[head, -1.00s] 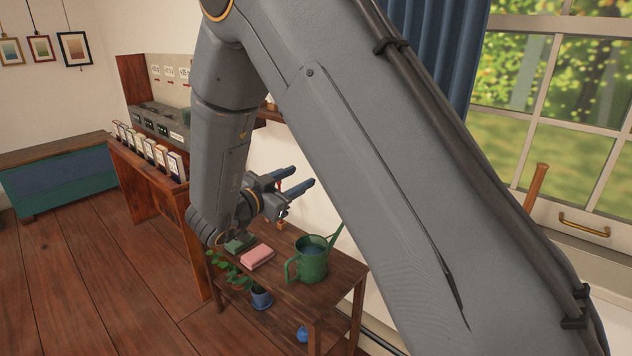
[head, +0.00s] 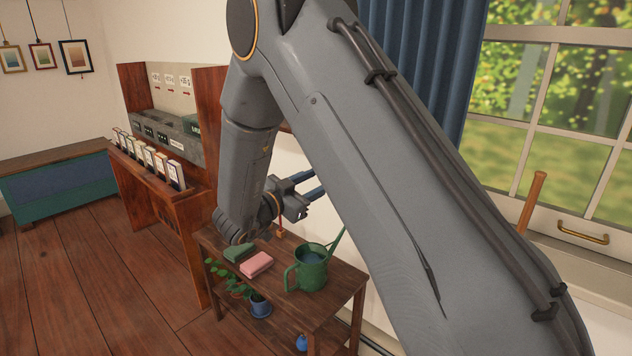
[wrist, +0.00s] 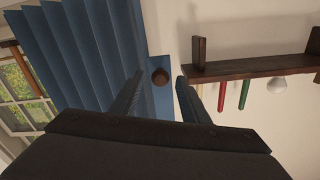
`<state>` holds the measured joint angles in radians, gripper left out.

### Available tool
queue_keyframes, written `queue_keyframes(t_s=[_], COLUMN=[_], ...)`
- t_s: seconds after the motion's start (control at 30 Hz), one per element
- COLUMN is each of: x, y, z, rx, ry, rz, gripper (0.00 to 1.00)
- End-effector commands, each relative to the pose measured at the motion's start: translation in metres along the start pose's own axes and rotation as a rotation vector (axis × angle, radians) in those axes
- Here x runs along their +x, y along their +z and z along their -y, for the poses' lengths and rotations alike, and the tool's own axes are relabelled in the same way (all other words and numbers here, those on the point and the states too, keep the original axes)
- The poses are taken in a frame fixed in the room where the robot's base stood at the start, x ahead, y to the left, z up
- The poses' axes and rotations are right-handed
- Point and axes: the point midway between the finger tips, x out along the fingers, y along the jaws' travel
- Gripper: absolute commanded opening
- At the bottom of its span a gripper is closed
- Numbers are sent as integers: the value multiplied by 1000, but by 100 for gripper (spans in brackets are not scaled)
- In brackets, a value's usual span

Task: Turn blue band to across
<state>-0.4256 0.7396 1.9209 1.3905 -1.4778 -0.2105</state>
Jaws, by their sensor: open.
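In the wrist view a narrow upright blue strip (wrist: 160,103), which looks like the blue band, stands at the right edge of the blue curtain. Nothing is held. I cannot tell the distance to the knob or whether anything touches. In the head view my gripper (head: 317,182) points right, its tips close to my large arm link, which hides the band and knob.
The blue curtain (wrist: 80,50) hangs left of the gripper. A wooden shelf (wrist: 255,66) with red and green hanging things is at the right. Below, a small wooden table (head: 330,278) holds a green watering can (head: 312,268) and a pink block (head: 256,264).

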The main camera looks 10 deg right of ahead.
Motion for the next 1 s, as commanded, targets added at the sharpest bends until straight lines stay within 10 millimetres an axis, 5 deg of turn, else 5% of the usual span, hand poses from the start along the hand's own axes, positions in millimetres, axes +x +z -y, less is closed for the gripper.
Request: queue_keyframes(t_s=[0.13, 0.37, 0.73, 1.0], x=[0, 0, 0, 4], y=[0, 0, -2, -15], z=[0, 0, -5, -30], rx=[0, 0, -26, -166], ry=[0, 0, 0, 3], rz=[0, 0, 1, 1], gripper=[40, 1, 0, 0])
